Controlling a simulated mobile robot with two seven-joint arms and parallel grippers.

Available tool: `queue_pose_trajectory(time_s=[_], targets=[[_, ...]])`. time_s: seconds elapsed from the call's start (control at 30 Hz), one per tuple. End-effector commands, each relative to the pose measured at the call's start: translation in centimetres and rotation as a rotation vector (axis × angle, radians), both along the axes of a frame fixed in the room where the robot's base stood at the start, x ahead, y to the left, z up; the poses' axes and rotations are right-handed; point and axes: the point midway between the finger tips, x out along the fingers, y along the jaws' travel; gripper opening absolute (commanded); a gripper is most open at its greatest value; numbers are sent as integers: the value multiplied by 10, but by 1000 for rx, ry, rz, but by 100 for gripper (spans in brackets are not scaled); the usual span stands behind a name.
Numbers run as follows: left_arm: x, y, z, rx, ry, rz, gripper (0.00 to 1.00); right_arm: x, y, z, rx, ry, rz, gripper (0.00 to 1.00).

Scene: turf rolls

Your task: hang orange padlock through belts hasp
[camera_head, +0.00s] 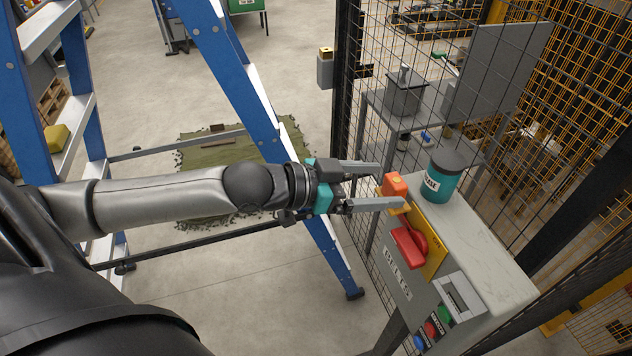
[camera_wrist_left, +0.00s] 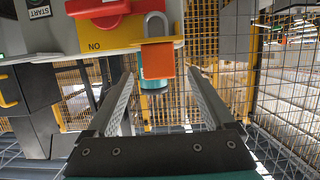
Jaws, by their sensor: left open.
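The orange padlock (camera_head: 394,184) is at the upper edge of the yellow plate (camera_head: 432,240) on the grey box labelled BELTS (camera_head: 396,272). My left gripper (camera_head: 388,186) is open, with its fingertips either side of the padlock. In the left wrist view the padlock body (camera_wrist_left: 157,59) is just beyond and between the fingertips (camera_wrist_left: 160,78), with visible gaps. Its grey shackle (camera_wrist_left: 155,24) overlaps the yellow plate. I cannot tell whether it passes through a hasp. A red handle (camera_head: 409,247) is on the plate. My right gripper is not in view.
A teal jar with a dark lid (camera_head: 442,175) stands on the box top close behind the padlock. Push buttons (camera_head: 431,329) are on the box's lower front. A wire mesh fence (camera_head: 500,130) runs behind. A blue stepladder (camera_head: 232,80) stands under my left arm.

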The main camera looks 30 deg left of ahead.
Motion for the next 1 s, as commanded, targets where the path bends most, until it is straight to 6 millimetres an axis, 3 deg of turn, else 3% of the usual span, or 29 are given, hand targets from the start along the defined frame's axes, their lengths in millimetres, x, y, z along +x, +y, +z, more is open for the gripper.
queue_pose_trajectory(time_s=[0.47,1.0], targets=[[-30,21,12,2,1,-5,87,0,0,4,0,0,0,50],[-54,41,23,0,3,-2,87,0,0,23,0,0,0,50]])
